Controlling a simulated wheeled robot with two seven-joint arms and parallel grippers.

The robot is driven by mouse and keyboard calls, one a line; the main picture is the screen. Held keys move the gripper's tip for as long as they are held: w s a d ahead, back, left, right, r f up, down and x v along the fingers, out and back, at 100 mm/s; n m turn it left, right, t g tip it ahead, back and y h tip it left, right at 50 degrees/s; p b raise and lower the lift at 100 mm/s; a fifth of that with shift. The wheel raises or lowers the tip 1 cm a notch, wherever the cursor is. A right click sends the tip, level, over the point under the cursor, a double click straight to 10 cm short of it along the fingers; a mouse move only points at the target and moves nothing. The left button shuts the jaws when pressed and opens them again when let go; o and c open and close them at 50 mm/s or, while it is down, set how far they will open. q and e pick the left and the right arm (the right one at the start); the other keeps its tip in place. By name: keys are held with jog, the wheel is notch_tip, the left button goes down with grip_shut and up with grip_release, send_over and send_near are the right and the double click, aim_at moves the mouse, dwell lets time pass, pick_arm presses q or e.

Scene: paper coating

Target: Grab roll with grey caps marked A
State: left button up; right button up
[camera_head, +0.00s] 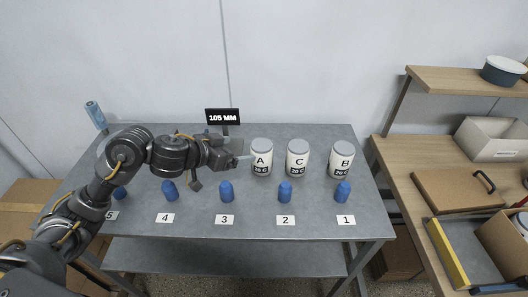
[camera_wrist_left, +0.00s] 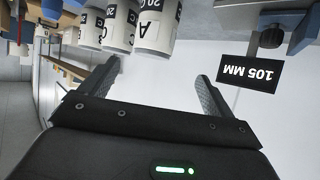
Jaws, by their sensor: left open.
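The roll marked A (camera_head: 262,165) is a white upright cylinder with a grey cap, standing on the grey table (camera_head: 255,222). It shows upside down at the top of the left wrist view (camera_wrist_left: 156,27). My right gripper is not in view.
Several blue pegs stand along the front behind number cards, such as peg 3 (camera_head: 227,191). A black "105 MM" display (camera_head: 222,115) stands behind my left arm. A wooden side bench (camera_head: 425,165) with boxes is at the right.

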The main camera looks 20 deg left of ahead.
aim_at(255, 148)
pick_arm(q)
jog(key=shift+w+d+f+b, duration=0.25)
jog(key=shift+w+d+f, duration=0.1)
jog(key=shift+w+d, duration=0.25)
jog(key=shift+w+d+f+b, duration=0.25)
jog(key=shift+w+d+f, duration=0.15)
jog(key=shift+d, duration=0.2)
jog(key=shift+x, duration=1.15)
jog(key=shift+w, duration=0.25)
jog(key=shift+a, duration=0.1)
jog(key=x, duration=0.2)
jog(key=b+x, duration=0.1)
jog(key=x, duration=0.2)
jog(key=shift+s+d, duration=0.2)
jog(key=shift+d, duration=0.05)
jog(key=shift+r, duration=0.1)
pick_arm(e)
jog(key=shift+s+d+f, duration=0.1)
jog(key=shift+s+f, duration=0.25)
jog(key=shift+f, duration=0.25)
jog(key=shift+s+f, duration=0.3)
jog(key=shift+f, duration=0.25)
